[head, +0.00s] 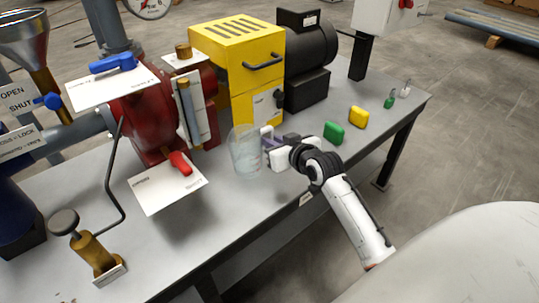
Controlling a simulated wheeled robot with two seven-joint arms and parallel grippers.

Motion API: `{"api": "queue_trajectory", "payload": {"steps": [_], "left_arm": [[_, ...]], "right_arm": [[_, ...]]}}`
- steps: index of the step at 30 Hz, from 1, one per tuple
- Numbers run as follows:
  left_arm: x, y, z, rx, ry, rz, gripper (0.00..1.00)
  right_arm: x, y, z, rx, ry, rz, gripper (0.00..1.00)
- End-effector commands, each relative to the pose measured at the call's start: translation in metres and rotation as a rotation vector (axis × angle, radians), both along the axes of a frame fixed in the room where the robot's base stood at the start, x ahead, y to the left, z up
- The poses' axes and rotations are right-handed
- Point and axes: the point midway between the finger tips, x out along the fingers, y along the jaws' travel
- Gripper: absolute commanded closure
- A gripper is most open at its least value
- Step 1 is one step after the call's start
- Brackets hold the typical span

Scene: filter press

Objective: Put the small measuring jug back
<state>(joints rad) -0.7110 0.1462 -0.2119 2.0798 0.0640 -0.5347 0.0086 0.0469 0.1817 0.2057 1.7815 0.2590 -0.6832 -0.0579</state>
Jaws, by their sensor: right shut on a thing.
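The small measuring jug (246,153) is clear and see-through, with faint markings on its side. It is near the middle of the head view, in front of the yellow housing. My right gripper (268,144) is shut on the jug from its right side. The jug looks upright or slightly tilted; I cannot tell whether its base touches the grey bench (235,204). My left gripper is not in view.
A red pump body (147,119) with blue and red handles and white cards stands left of the jug. The yellow housing (245,60) and a black motor (308,45) stand behind. Green (334,132) and yellow (357,117) blocks lie right. A brass hand lever (93,254) is front left.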

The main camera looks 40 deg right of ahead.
Motion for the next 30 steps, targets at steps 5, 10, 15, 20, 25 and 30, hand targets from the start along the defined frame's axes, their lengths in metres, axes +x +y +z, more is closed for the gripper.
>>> {"api": "queue_trajectory", "payload": {"steps": [5, 10, 15, 20, 25, 30], "left_arm": [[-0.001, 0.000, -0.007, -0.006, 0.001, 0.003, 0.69], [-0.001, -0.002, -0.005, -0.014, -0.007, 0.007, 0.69], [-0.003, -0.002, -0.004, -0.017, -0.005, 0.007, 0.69], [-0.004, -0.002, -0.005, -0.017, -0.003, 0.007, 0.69], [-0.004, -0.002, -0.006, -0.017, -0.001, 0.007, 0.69], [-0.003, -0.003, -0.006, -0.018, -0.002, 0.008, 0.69]], "right_arm": [[0.000, 0.001, -0.022, 0.001, 0.001, 0.001, 1.00], [0.000, 0.001, -0.037, 0.001, -0.002, 0.000, 1.00], [0.000, 0.001, -0.035, 0.000, -0.002, 0.001, 1.00], [0.000, 0.001, -0.039, 0.000, 0.001, 0.001, 0.85], [0.000, 0.001, -0.038, -0.001, 0.001, 0.000, 0.69], [0.000, 0.000, -0.038, -0.001, 0.001, 0.000, 0.69]]}}
